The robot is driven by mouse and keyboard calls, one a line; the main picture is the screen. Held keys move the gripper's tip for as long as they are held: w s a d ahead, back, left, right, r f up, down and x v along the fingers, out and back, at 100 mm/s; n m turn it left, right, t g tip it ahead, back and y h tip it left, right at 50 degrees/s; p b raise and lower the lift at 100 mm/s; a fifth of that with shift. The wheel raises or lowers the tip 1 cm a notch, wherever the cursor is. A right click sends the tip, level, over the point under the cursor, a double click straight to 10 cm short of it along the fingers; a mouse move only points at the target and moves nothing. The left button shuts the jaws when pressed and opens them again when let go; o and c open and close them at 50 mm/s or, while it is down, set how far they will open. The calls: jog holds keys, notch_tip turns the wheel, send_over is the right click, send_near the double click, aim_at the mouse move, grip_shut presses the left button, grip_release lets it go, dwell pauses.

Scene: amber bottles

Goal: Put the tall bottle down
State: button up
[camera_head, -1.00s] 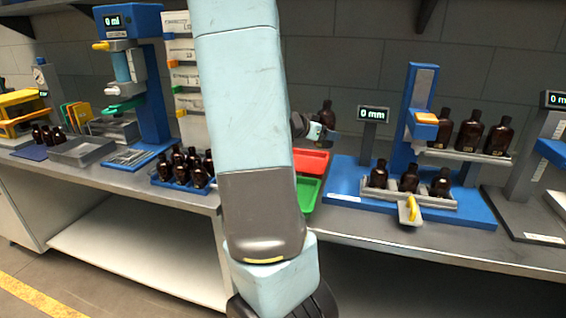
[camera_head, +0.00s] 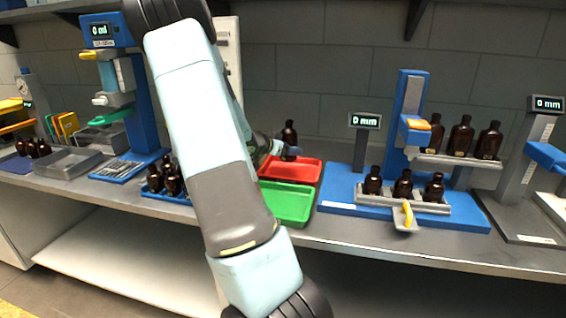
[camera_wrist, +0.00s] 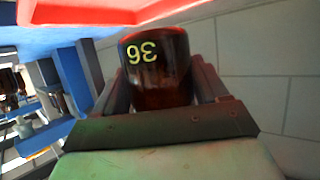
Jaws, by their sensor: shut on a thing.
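An amber bottle (camera_head: 289,132) is held upright by my gripper (camera_head: 287,150), above or at the back of the red tray (camera_head: 288,171). In the wrist view the bottle (camera_wrist: 156,78) sits between the two jaws (camera_wrist: 158,92), with the number 36 upside down on it. The red tray (camera_wrist: 90,10) shows at the top of that view. I cannot tell whether the bottle's base touches anything.
A green tray (camera_head: 287,203) lies in front of the red one. A blue height gauge station (camera_head: 335,196) with several amber bottles stands to the right. A blue rack of bottles (camera_head: 160,190) is to the left, partly hidden by my arm.

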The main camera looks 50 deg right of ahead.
jog(key=shift+w+d+f, duration=0.1)
jog(key=shift+w+f, duration=0.55)
jog(key=shift+f, duration=0.2)
jog(key=shift+w+d+f, duration=0.1)
jog(key=shift+w+f, duration=0.55)
jog(key=shift+f, duration=0.15)
jog(key=shift+s+f, duration=0.1)
jog(key=shift+f, duration=1.3)
jog(key=shift+f, duration=0.1)
jog(key=o, duration=1.2)
